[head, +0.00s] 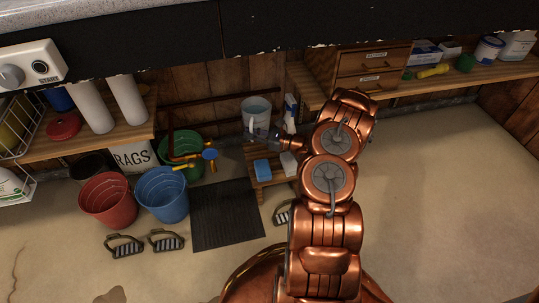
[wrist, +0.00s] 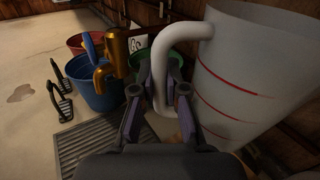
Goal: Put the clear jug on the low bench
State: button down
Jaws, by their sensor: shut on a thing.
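The clear jug (head: 256,108), whitish and see-through, is upright behind my gripper (head: 262,136) in the head view. In the wrist view the jug (wrist: 262,75) fills the right side, with red level lines on its wall. My gripper (wrist: 160,100) is shut on its white handle (wrist: 160,62), one finger on each side. The low bench (head: 263,186) is a small slatted wooden one below and in front of the jug in the head view. The jug's base is partly hidden by my gripper, so I cannot tell whether it touches anything.
A blue sponge (head: 262,168) and a pale block (head: 289,164) occupy the bench top. A green bucket (head: 184,146), blue bucket (head: 163,196) and red bucket (head: 108,200) stand to the left. A dark mat (head: 226,214) lies beside the bench. Floor at right is clear.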

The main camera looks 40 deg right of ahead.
jog(key=shift+w+d+f, duration=0.1)
jog(key=shift+d+f, duration=0.25)
jog(key=shift+f, duration=0.15)
notch_tip(320, 180, down, 10)
jog(key=b, duration=0.3)
jog(key=shift+r+b, duration=0.15)
jog(key=shift+b, duration=0.25)
jog(key=shift+a, duration=0.1)
jog(key=c, duration=1.2)
grip_release()
jog(key=shift+s+d, duration=0.2)
jog(key=p+v, duration=0.4)
jog(key=v, duration=0.5)
jog(key=shift+s+d, duration=0.2)
jog(key=shift+s, duration=0.15)
jog(key=shift+v, duration=0.85)
